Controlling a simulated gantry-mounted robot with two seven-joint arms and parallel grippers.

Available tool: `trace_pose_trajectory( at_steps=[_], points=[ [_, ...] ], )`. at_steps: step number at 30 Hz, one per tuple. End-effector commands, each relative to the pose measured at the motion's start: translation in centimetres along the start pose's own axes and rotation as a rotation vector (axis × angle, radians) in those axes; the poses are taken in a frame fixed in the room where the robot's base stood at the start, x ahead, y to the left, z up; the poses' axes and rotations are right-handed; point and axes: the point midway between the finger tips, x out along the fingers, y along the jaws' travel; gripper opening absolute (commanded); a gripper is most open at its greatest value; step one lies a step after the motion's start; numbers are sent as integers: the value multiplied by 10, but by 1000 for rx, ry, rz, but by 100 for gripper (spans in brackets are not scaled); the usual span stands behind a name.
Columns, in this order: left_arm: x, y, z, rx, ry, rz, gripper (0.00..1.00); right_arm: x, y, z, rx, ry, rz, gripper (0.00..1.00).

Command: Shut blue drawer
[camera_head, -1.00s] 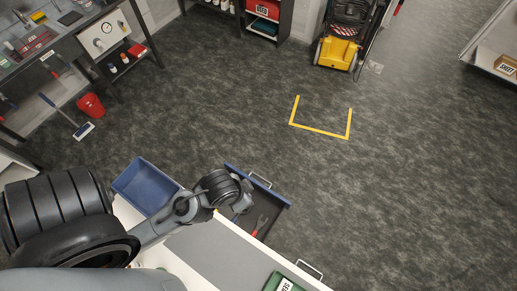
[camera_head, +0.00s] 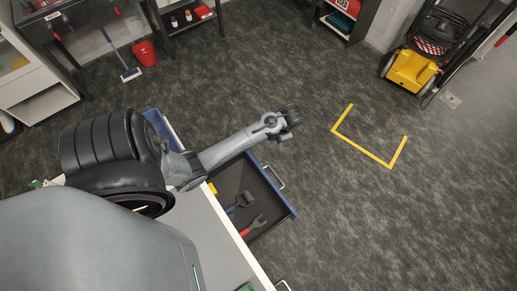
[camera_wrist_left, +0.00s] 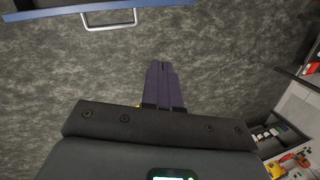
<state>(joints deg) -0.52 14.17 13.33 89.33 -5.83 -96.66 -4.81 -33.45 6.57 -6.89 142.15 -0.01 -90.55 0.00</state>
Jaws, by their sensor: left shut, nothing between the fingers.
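The blue drawer (camera_head: 283,201) stands open in the head view, pulled out from the white-topped cabinet. Its front is blue with a metal handle (camera_head: 273,177). Inside lie a red-handled tool (camera_head: 252,227) and a dark tool (camera_head: 240,202). My left arm reaches over the drawer's far corner, and its wrist end is beyond the drawer, above the floor. In the left wrist view my left gripper (camera_wrist_left: 164,66) is shut and empty, its fingers together. The blue drawer front (camera_wrist_left: 60,12) and handle (camera_wrist_left: 109,19) show at the top, apart from the fingers. My right gripper is not in view.
A second blue drawer or bin edge (camera_head: 155,122) shows behind my arm. A yellow floor marking (camera_head: 362,147) and a yellow cart (camera_head: 411,69) lie beyond. A red bucket (camera_head: 144,52) stands near the back bench. The floor in front of the drawer is clear.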

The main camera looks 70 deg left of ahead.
Motion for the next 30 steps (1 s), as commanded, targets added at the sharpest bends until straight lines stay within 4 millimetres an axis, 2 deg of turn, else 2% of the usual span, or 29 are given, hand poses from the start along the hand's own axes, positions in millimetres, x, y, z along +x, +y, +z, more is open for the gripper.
trace_pose_trajectory(
  at_steps=[1,3,6,9,15,23,30],
  points=[
    [42,-12,-14,-36,-43,17,0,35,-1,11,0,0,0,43],
    [71,-28,-24,-71,-99,52,0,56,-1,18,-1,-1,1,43],
    [103,-41,-33,-114,-167,114,0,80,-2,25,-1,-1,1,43],
    [126,-47,-39,-138,-215,177,0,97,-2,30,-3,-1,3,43],
    [146,-46,-45,-159,-269,265,0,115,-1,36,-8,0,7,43],
    [165,-40,-41,-160,-283,287,0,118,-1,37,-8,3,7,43],
    [203,-27,-30,-160,-284,286,0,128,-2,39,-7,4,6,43]
  ],
)
